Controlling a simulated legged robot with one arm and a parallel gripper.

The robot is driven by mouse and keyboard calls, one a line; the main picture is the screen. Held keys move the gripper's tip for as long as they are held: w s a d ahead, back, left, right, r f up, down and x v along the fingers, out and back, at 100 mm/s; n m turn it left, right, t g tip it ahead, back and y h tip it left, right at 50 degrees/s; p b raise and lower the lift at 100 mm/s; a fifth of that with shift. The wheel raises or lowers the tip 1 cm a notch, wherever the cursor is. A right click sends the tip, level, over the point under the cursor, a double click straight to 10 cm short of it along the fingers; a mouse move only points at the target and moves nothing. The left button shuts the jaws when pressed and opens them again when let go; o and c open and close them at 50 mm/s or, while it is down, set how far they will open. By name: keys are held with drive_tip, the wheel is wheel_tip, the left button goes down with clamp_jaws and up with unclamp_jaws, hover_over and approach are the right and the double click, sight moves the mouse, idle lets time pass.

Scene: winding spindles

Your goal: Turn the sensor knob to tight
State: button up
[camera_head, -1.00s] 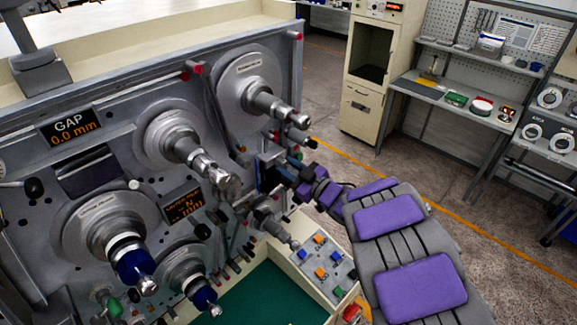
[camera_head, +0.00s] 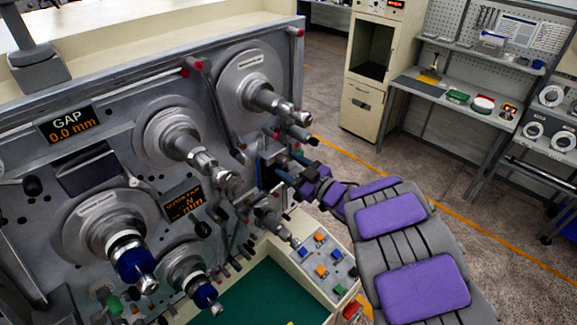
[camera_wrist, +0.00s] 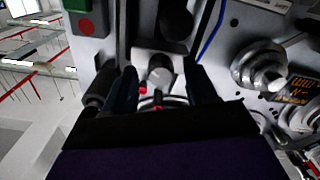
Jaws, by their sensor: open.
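In the head view, my gripper (camera_head: 284,172) is at the right part of the grey machine panel (camera_head: 110,165), and the knob is hidden there. A display (camera_head: 70,126) reads GAP 0.0 mm. A second display (camera_head: 184,203) is not fully legible.
Several spindles stick out of the panel, including an upper right one (camera_head: 270,100) and a middle one (camera_head: 190,148) near my gripper. A button box (camera_head: 322,264) and green tray (camera_head: 262,298) lie below. A cabinet (camera_head: 372,80) and workbench stand behind, across open floor.

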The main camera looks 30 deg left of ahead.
drive_tip(key=b+v, duration=0.3)
drive_tip(key=v, duration=1.3)
drive_tip(key=shift+d, duration=0.15)
